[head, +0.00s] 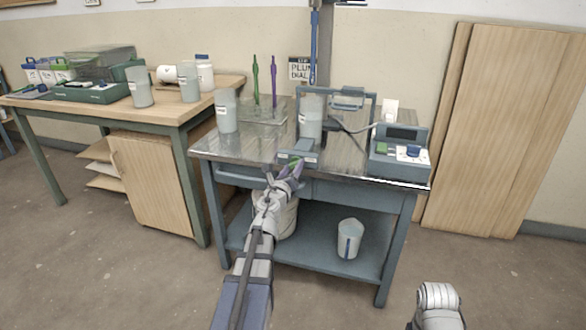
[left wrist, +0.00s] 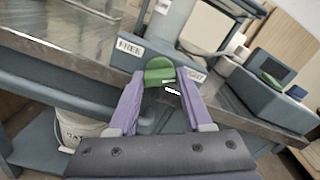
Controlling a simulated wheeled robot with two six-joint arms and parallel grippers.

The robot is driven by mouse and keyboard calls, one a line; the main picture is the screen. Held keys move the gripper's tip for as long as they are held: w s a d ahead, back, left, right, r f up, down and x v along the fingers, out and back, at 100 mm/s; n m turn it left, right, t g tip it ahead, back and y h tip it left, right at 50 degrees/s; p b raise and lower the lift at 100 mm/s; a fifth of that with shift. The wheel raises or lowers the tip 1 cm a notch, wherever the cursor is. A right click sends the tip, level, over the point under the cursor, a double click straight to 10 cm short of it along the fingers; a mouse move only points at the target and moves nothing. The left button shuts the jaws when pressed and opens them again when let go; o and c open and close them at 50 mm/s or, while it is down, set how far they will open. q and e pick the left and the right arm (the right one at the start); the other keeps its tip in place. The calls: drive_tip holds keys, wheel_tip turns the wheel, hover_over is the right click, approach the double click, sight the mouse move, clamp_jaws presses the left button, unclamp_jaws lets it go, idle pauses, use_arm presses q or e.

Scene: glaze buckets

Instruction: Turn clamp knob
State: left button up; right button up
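The clamp is a small grey-blue block (head: 298,153) at the front edge of the metal-topped workbench. Its green knob (left wrist: 160,72) shows in the left wrist view, between a "FREE" label (left wrist: 130,47) and a second, partly covered label (left wrist: 190,75). My left gripper (left wrist: 160,76) has its two purple fingers on either side of the knob; I cannot tell whether both touch it. In the head view the left gripper (head: 291,166) reaches the clamp from the front. Only a white part of my right arm shows at lower right.
A grey-white container (head: 311,117) stands behind the clamp. A device with a dark screen (head: 402,133) is to its right and another container (head: 227,111) to its left. The floor in front is clear.

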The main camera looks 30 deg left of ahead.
use_arm(q)
drive_tip(key=o, duration=0.5)
drive_tip(key=shift+c, duration=0.2)
drive_tip(key=shift+s, duration=0.15)
